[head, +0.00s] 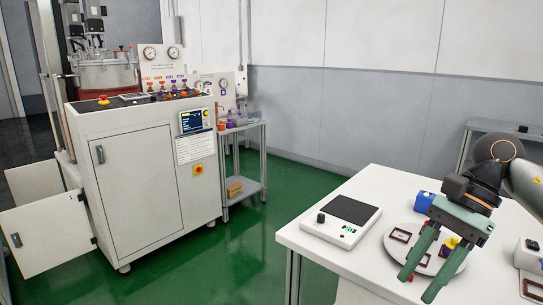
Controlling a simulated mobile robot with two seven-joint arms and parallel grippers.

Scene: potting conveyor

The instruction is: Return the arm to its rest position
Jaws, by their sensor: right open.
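My right gripper (420,283) hangs above the right part of the white table (365,190), its two green fingers spread apart and pointing down and to the left. My right arm comes in from the right edge. Behind and under the fingers is a round grey plate (392,231) with dark red square frames (401,235) on it. A small yellow and purple item (449,246) shows between the fingers, beyond them on the plate. My left gripper is not in view.
A flat scale with a dark pad (350,209) stands left of the plate. A blue box (424,201) is behind the gripper. A white device (527,257) is at the right edge. A white machine cabinet (145,185) with an open door stands left; green floor lies between.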

